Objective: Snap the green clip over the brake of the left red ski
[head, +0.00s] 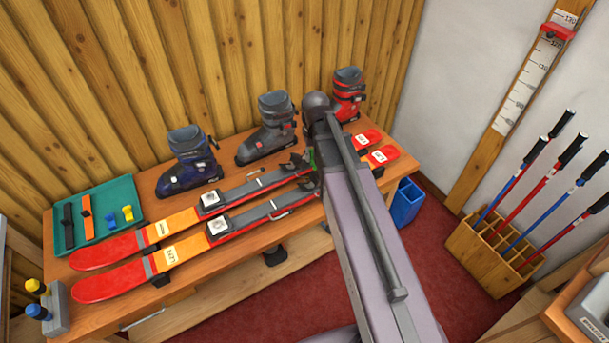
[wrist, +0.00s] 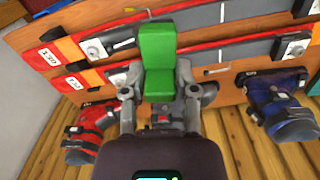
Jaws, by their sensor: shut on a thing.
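My gripper (wrist: 158,82) is shut on the green clip (wrist: 156,52), which stands between its two fingers in the wrist view. Two red skis lie side by side on the bench, tips to the left: a far ski (head: 108,251) and a near ski (head: 110,282). Their bindings and dark heel parts sit close to the clip. The brakes are partly hidden by my arm and clip. I cannot tell whether the clip touches a ski.
A blue boot (head: 188,165), a grey boot (head: 268,135) and a red boot (head: 348,92) stand behind the skis. A blue bin (head: 405,203) and pole rack (head: 490,255) are right.

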